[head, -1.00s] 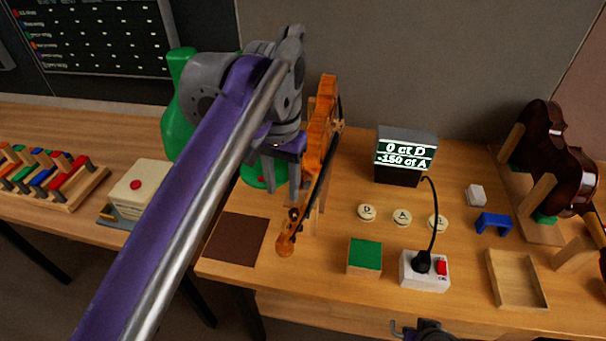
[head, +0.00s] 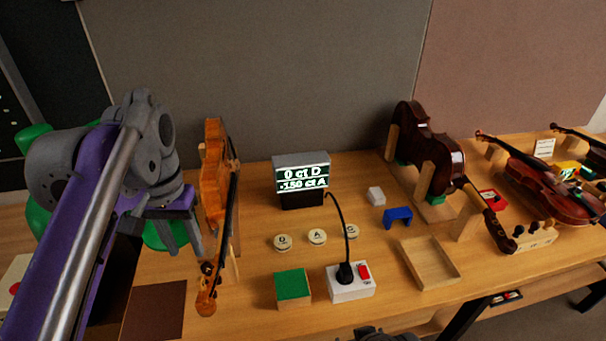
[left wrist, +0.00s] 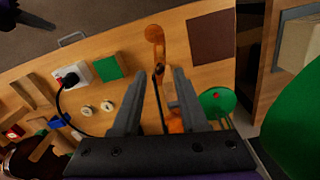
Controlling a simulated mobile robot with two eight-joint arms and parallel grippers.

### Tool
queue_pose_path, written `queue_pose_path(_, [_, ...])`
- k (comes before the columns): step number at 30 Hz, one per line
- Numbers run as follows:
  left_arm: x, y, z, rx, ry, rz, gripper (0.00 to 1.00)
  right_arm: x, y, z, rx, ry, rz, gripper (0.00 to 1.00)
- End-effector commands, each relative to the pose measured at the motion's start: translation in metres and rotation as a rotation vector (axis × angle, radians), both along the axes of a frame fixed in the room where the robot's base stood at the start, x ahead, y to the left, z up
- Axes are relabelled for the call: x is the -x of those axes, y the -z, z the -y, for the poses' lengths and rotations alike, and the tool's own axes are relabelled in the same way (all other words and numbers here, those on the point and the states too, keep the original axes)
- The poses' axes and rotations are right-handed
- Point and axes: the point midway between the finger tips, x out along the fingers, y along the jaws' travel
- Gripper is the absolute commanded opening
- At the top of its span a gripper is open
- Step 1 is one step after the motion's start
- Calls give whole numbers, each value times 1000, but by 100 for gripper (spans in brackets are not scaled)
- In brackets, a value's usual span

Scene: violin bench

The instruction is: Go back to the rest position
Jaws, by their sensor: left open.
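My left gripper (head: 180,238) is open and empty, just left of the orange violin (head: 214,190) in the head view. The violin stands in a wooden holder with its scroll toward the bench front. In the left wrist view, my open left fingers (left wrist: 157,82) show on either side of the violin's neck (left wrist: 156,55), which lies beyond them; I cannot tell the gap. A dark part at the bottom edge of the head view looks like my right gripper (head: 382,335); its fingers are mostly cut off.
A tuner display (head: 302,180) reads "0 ct D, -150 ct A". Round buttons (head: 317,237), a green-topped block (head: 292,287), a white switch box (head: 350,283) and a wooden tray (head: 430,262) lie to the right. A dark brown violin (head: 436,160) stands farther back. A brown mat (head: 155,310) lies front left.

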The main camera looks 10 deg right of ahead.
Motion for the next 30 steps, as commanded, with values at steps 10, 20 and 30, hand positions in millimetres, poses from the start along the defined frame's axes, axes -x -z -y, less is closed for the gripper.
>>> queue_pose_path(10, [8,15,-7,6,-18,35,43,0,0,0,0,0,0,0])
queue_pose_path(20, [80,142,-47,39,-140,290,43,0,0,0,0,0,0,0])
queue_pose_path(30, [143,236,-66,51,-214,462,43,0,0,0,0,0,0,0])
